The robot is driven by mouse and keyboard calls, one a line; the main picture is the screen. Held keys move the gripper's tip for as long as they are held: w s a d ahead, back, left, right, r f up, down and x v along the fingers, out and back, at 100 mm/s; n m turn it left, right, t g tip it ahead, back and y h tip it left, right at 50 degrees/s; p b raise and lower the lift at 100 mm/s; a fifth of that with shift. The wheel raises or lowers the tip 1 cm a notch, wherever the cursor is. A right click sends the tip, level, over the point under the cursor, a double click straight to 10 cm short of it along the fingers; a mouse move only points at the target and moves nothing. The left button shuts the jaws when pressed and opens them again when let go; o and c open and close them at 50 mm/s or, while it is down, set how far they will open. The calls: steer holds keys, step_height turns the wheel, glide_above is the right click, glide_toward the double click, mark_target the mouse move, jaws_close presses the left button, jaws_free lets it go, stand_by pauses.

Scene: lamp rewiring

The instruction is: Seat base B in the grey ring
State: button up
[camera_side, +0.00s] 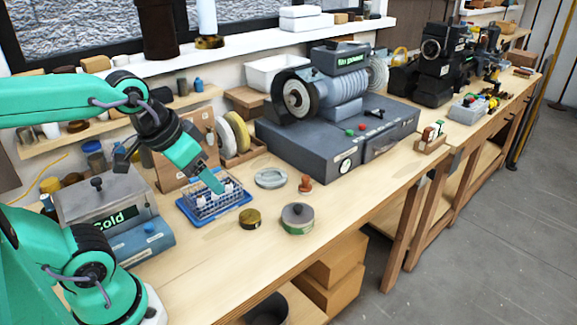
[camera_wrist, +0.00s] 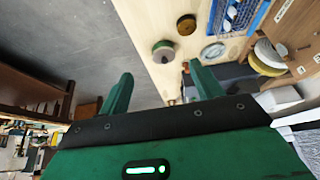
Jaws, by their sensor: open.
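The grey ring (camera_side: 270,178) lies flat on the bench, right of the blue rack; it also shows in the wrist view (camera_wrist: 213,52). No label marks base B, so I cannot tell which piece it is. Near the ring are a dark brass-rimmed disc (camera_side: 249,219), a grey-topped green round tin (camera_side: 297,219) and a small orange-brown piece (camera_side: 305,184). The disc (camera_wrist: 187,24) and tin (camera_wrist: 163,48) also show in the wrist view. My gripper (camera_side: 214,184) appears over the blue rack in the side view. Its fingers (camera_wrist: 162,90) are apart, with nothing between them.
The blue rack (camera_side: 240,199) holds small clear pieces. A "cold" box (camera_side: 105,210) stands left, and a large grinder on a grey base (camera_side: 300,143) stands behind. Upright discs (camera_side: 236,131) stand in a wooden holder. The bench front around the tin is clear.

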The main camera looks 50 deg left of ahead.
steer(key=w+a+f+n+g, duration=0.1)
steer(key=w+a+f+g, duration=0.3)
steer(key=w, duration=0.5)
steer(key=n+g, duration=0.1)
glide_above(250, 215)
step_height(250, 215, down, 11)
steer(key=shift+f, duration=0.2)
steer(key=shift+f, duration=0.1)
steer(key=shift+f, duration=3.85)
steer(key=c, duration=0.8)
steer(key=shift+o, duration=0.2)
steer(key=shift+r, duration=2.55)
